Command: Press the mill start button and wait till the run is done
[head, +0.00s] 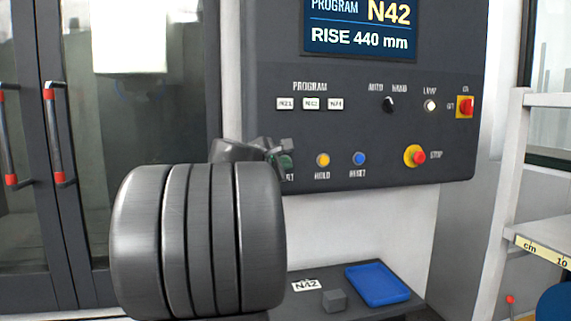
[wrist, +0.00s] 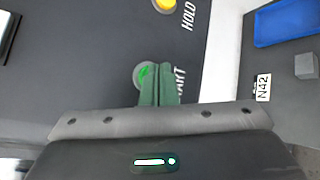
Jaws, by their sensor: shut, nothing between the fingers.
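The dark control panel (head: 390,75) carries a screen (head: 360,25) reading PROGRAM N42, RISE 440 mm. The green start button (head: 287,161) is partly hidden behind my gripper (head: 281,152) in the head view. In the wrist view the round start button (wrist: 143,76) shows a brighter green patch, with its label partly covered. My gripper (wrist: 159,66) is shut and empty, with its green-tinted fingertips over the button's right part in that view. I cannot tell whether they touch or press it.
To the right are the yellow HOLD button (head: 323,160), blue RESET button (head: 359,158) and red STOP button (head: 418,157). Below, a shelf (head: 410,308) holds a blue tray (head: 378,284), a grey block (head: 334,300) and an N42 card (head: 307,285). Glass doors (head: 110,130) stand left.

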